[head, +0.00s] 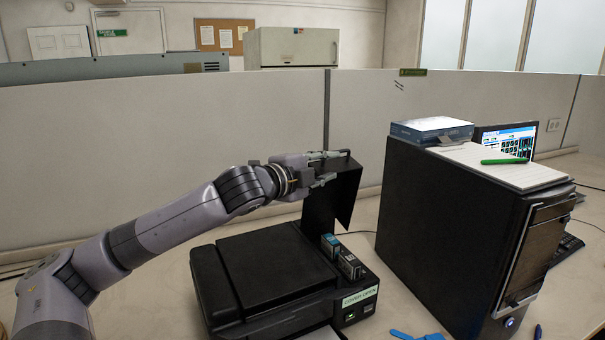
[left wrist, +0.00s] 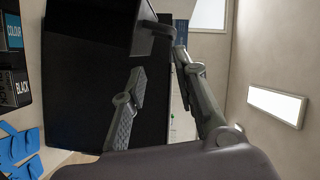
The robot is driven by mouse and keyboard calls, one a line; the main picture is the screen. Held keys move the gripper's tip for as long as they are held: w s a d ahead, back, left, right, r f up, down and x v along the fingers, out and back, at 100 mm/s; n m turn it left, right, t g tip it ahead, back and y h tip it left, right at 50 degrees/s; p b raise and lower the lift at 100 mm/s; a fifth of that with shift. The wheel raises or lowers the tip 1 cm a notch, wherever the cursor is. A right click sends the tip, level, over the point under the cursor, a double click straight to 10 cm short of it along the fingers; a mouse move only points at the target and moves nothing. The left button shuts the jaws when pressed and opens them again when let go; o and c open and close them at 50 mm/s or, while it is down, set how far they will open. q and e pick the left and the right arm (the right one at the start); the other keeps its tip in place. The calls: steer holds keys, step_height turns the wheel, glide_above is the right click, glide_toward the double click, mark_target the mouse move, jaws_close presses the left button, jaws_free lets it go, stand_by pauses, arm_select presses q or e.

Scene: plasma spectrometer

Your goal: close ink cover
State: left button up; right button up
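A black printer (head: 265,275) stands on the table with its ink cover (head: 345,190) raised upright. Two ink cartridges (head: 340,255) show below it. A label on the printer's front reads "COVER OPEN" (head: 360,297). In the left wrist view the cover (left wrist: 85,80) fills the left middle, beside cartridges marked COLOUR (left wrist: 12,32) and BLACK (left wrist: 14,90). My left gripper (head: 340,166) is at the cover's top edge. Its fingers are spread (left wrist: 160,60), one in front of the cover and one past its edge. Whether either finger touches is unclear. My right gripper is not in view.
A black computer tower (head: 445,235) stands close to the right, with a box (head: 432,129) and a paper pad (head: 495,168) with a green pen on top. Blue items (head: 415,336) lie at the front. A partition (head: 150,150) runs behind.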

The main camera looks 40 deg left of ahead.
arm_select(q)
steer(key=s, duration=0.8)
steer(key=shift+r, duration=0.45)
steer(key=shift+s, duration=0.1)
stand_by(0.3)
steer(key=shift+d, duration=0.15)
